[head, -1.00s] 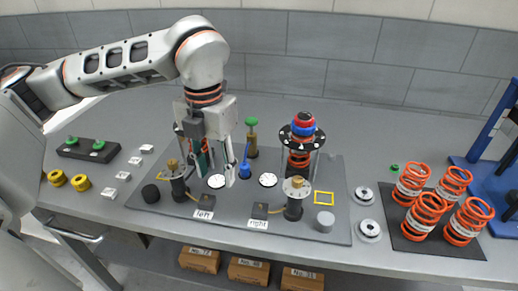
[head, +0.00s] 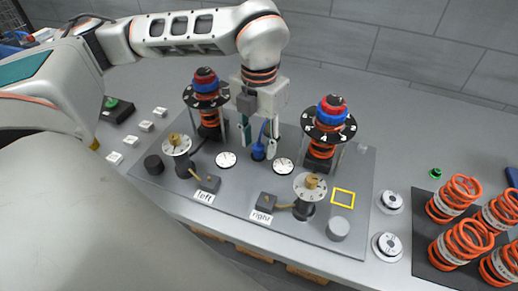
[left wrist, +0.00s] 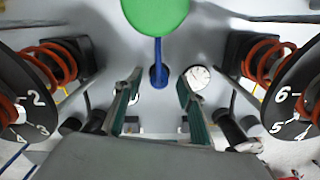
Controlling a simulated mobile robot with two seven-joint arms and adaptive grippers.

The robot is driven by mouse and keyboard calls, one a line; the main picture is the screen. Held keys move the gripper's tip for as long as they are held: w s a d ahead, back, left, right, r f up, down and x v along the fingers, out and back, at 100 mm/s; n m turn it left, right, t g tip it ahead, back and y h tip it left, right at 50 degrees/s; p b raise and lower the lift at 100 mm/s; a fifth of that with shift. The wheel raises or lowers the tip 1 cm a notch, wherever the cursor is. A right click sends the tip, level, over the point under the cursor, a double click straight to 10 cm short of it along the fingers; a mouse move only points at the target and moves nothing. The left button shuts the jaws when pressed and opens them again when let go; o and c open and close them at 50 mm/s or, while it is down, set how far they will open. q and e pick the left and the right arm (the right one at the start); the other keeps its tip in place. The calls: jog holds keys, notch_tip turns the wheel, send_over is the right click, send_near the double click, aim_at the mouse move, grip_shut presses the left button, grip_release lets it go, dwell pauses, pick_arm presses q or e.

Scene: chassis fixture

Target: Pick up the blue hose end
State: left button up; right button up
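The blue hose end (head: 258,151) stands upright on the dark grey plate, between two white dials, with a thin blue hose rising from it. In the left wrist view it is the blue piece (left wrist: 158,76) below a green round knob (left wrist: 156,16). My left gripper (head: 258,143) points down over it, with its fingers apart on either side of the blue hose. The left wrist view shows the same open fingers (left wrist: 160,84) with the hose end beyond and between their tips; contact cannot be told. My right gripper is not in view.
Two spring towers with black numbered discs flank the gripper, left (head: 206,101) and right (head: 328,122). Dial posts (head: 177,145) (head: 310,187) stand in front, with "left" and "right" labels. The far table is clear.

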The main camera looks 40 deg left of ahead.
pick_arm(q)
jog(key=shift+a+f, duration=0.1)
jog(key=shift+f, duration=0.7)
grip_shut()
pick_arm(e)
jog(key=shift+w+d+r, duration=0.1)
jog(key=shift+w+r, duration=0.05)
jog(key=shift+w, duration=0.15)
pick_arm(q)
jog(key=shift+r, duration=0.1)
